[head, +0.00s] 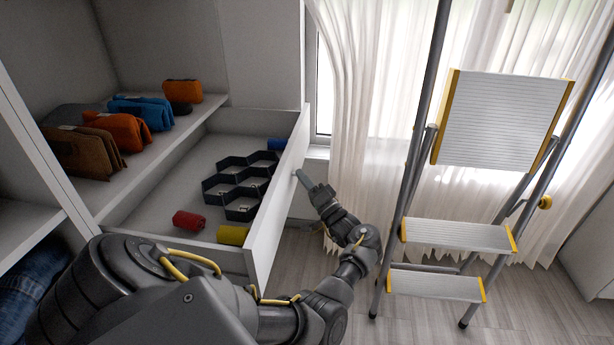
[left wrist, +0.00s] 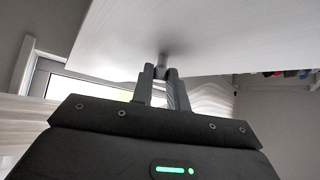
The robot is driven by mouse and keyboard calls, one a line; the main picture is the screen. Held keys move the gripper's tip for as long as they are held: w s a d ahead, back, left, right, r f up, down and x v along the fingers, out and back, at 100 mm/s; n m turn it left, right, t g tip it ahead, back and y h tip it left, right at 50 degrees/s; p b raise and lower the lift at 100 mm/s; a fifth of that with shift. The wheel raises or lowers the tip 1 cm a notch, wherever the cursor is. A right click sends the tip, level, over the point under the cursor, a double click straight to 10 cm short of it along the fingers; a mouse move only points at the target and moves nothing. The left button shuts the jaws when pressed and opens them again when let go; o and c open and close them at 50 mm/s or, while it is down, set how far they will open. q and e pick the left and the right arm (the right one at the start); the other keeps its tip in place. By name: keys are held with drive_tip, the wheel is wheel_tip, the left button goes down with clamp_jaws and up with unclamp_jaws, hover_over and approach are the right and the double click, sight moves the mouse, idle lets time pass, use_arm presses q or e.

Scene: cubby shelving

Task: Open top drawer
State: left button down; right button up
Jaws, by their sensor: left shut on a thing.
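The top drawer (head: 262,235) is a white drawer that stands pulled out from the cubby unit, with its inside showing. My left gripper (head: 302,178) is at the outer face of the drawer front, near its far end. In the left wrist view, my left gripper (left wrist: 164,75) is shut on a small round knob (left wrist: 163,60) on the white drawer front (left wrist: 190,30). In the head view the knob is mostly hidden by the fingers. My right gripper is not in view.
The drawer holds a black hexagonal divider (head: 240,184), a red roll (head: 188,221), a yellow roll (head: 232,235) and a blue roll (head: 277,144). A stepladder (head: 458,232) stands to the right, before white curtains (head: 375,90).

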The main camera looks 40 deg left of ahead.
use_arm(q)
drive_tip(key=shift+d, duration=0.1)
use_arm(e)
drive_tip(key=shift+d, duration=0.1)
use_arm(q)
drive_tip(key=c, duration=1.4)
unclamp_jaws()
drive_tip(key=shift+w, duration=0.1)
drive_tip(key=shift+d, duration=0.1)
drive_tip(key=shift+v, duration=3.7)
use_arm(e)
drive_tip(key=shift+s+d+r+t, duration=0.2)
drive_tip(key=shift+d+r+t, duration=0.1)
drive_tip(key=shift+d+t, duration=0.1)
